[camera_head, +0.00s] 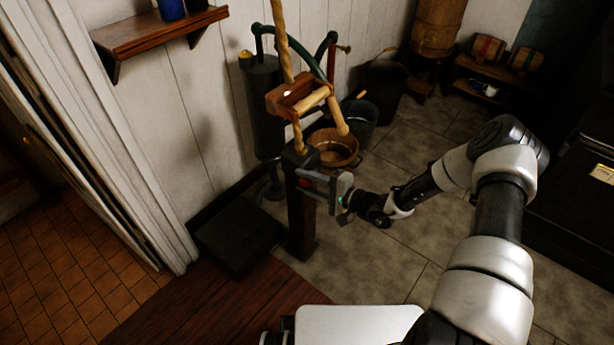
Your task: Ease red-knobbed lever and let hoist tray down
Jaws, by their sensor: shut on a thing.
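The wooden hoist tray (276,101) hangs on a thick rope (280,38) above a dark post (301,222). A pale wooden piece like a rolling pin (338,116) shows at the tray's right side and slants down past it. My gripper (312,181) reaches in from the right to the upper part of the post. It is shut on the red-knobbed lever there; only a small patch of the red knob (304,183) shows between the fingers. The fingers hide most of the lever, so its angle cannot be told.
A wooden bucket (336,160) stands behind the post, with dark buckets (380,85) further back. A dark flat box (238,235) lies left of the post. A wall shelf (150,30) juts out above. Floor tiles at centre right are clear.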

